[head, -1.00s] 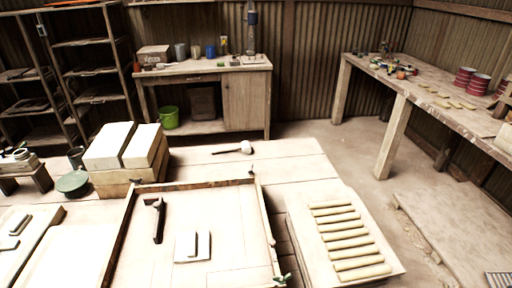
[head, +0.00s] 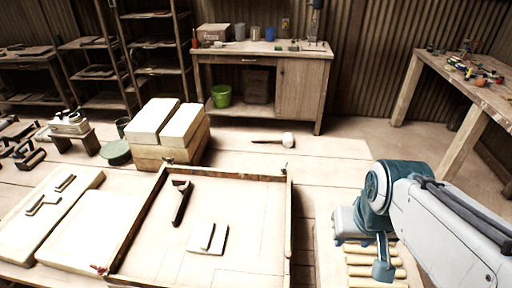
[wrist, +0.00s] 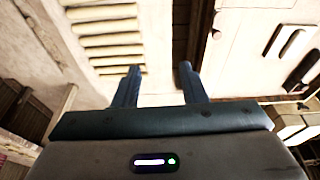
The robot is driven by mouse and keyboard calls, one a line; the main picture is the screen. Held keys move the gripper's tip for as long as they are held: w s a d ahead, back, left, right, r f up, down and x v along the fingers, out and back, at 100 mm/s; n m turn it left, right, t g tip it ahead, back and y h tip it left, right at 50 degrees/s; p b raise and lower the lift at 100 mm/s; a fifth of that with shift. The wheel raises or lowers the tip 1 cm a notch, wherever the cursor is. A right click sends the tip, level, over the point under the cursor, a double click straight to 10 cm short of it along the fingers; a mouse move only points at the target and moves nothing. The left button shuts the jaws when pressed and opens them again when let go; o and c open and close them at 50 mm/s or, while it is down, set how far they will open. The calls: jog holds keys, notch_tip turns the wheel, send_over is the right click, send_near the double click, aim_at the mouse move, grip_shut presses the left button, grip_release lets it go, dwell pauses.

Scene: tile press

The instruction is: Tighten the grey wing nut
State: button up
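The shallow wooden frame (head: 290,225) lies on the table. Small fittings show at its corners: a dark one at the far left (head: 168,161), one at the far right (head: 283,169) and a red one at the near left (head: 100,269). I cannot tell which one is the grey wing nut; they are too small. My gripper (head: 383,268) is right of the frame, above the board with pale rolls. In the wrist view my gripper (wrist: 159,70) has its two fingers apart with nothing between them.
The board of pale rolls (head: 360,272) is partly hidden by my arm. A flat trowel (head: 208,238) and a dark-handled tool (head: 181,203) lie inside the frame. Pale blocks (head: 152,122) stand behind it at left; a mallet (head: 288,140) lies beyond.

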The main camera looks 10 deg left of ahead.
jog(key=w+a+r+n, duration=0.2)
jog(key=w+r+n, duration=0.2)
jog(key=w+n, duration=0.5)
jog(key=n+g+p, duration=0.1)
jog(key=n+g, duration=0.2)
jog(key=n, duration=1.8)
send_over(284, 168)
notch_tip(284, 168, down, 6)
notch_tip(284, 168, down, 14)
jog(key=shift+s+r+p, duration=0.1)
jog(key=shift+s+p, duration=0.05)
jog(key=shift+p, duration=0.6)
grip_shut()
